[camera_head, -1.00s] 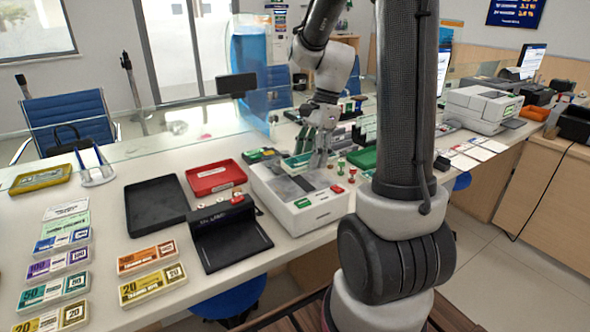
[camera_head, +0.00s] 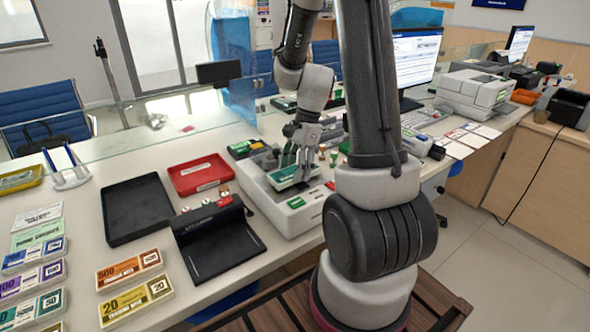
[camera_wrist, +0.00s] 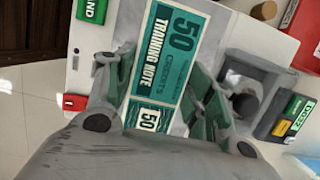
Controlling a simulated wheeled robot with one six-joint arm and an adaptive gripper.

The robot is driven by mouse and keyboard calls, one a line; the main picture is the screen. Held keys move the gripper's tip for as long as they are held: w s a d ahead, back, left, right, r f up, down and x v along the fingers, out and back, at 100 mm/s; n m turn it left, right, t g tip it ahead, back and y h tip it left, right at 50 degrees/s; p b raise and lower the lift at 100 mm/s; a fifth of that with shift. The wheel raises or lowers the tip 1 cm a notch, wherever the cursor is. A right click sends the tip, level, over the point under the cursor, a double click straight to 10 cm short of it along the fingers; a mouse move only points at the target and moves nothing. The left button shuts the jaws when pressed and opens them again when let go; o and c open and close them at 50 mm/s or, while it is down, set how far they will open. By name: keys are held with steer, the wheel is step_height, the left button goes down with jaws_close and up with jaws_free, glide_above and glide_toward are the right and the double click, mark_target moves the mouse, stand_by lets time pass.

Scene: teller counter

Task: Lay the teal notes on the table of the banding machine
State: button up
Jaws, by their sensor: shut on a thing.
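My gripper (camera_head: 298,168) is shut on the teal notes (camera_head: 288,179), a flat bundle marked 50 TRAINING NOTE. In the wrist view the teal notes (camera_wrist: 165,62) lie lengthwise between the two fingers. The banding machine (camera_head: 303,219) is a white box on the counter with a green BAND label (camera_wrist: 91,10) and a red button (camera_wrist: 75,102). The notes are over its top and hide much of its table. I cannot tell whether they touch it.
A black flat device (camera_head: 215,243), a black tray (camera_head: 138,211) and a red tray (camera_head: 201,174) stand left of the machine. Several note bundles lie at the left, including an orange one (camera_head: 129,270). A glass screen runs along the counter's back. Stamps stand right of the machine.

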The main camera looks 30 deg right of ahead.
steer(key=shift+f, duration=0.3)
steer(key=o, duration=1.1)
steer(key=shift+f, duration=0.1)
steer(key=shift+o, duration=0.2)
steer(key=v, duration=1.2)
steer(key=s+a+r+n+t+h, duration=0.1)
steer(key=s+a+r+n+t, duration=0.1)
steer(key=s+n, duration=0.6)
steer(key=s+a+r+n+t+h, duration=0.2)
steer(key=s+a+r+n, duration=0.2)
steer(key=s+r+n, duration=0.3)
steer(key=shift+s+a+r+n+t, duration=0.25)
steer(key=shift+s+n, duration=0.6)
steer(key=shift+n, duration=0.45)
